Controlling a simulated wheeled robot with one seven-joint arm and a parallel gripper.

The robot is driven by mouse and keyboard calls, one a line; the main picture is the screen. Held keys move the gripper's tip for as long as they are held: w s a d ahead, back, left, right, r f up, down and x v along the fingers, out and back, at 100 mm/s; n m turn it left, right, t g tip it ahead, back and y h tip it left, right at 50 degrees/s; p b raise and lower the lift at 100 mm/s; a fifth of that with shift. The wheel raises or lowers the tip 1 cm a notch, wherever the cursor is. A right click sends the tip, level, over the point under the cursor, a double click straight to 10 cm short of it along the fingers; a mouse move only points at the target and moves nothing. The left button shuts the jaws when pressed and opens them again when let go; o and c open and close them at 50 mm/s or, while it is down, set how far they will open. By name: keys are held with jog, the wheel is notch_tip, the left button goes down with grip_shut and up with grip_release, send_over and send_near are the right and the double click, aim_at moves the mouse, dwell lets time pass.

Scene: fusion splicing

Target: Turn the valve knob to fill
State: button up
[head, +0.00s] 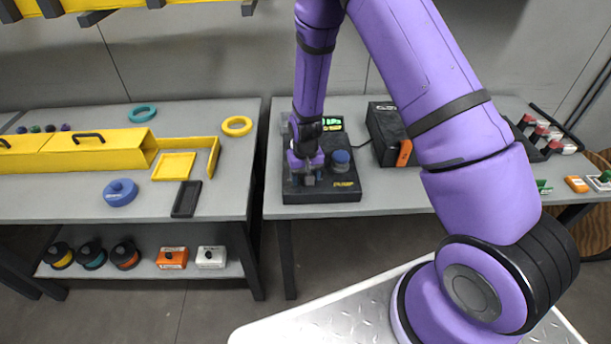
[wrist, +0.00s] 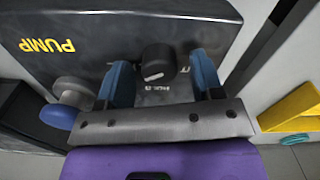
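The black pump box (head: 330,191), marked PUMP in yellow, sits on the right-hand bench and also fills much of the wrist view (wrist: 95,20). The valve knob (wrist: 157,62) is a short black cylinder with a white mark on its face. Lettering that looks like HOLD is printed below it; another label to its right is mostly hidden. My gripper (head: 306,178) is over the left part of the box and hides the knob in the head view. In the wrist view its blue fingers (wrist: 158,74) are open on either side of the knob, with gaps to both.
A blue round button (head: 340,157) stands on the box right of my gripper. A lit green display (head: 332,123) is behind. A black unit with an orange front (head: 390,135) stands to the right. The left bench (head: 60,208) holds yellow trays and rings.

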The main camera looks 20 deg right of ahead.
notch_tip(320, 180, up, 11)
dwell(0.7)
dwell(0.4)
jog(key=s+d+r+t, duration=0.15)
jog(key=s+r, duration=0.35)
jog(key=r, duration=0.7)
jog(key=s+d+r+t, duration=0.15)
jog(key=s+r, duration=0.35)
jog(key=r, duration=0.8)
jog(key=s+d+r+t, duration=0.1)
jog(key=s+r, duration=0.3)
jog(key=s, duration=0.5)
jog(key=s+d+r+t, duration=0.1)
jog(key=s+d+r, duration=0.2)
jog(key=s, duration=0.7)
notch_tip(320, 180, up, 2)
jog(key=shift+s+r+n, duration=0.2)
jog(key=shift+n, duration=0.2)
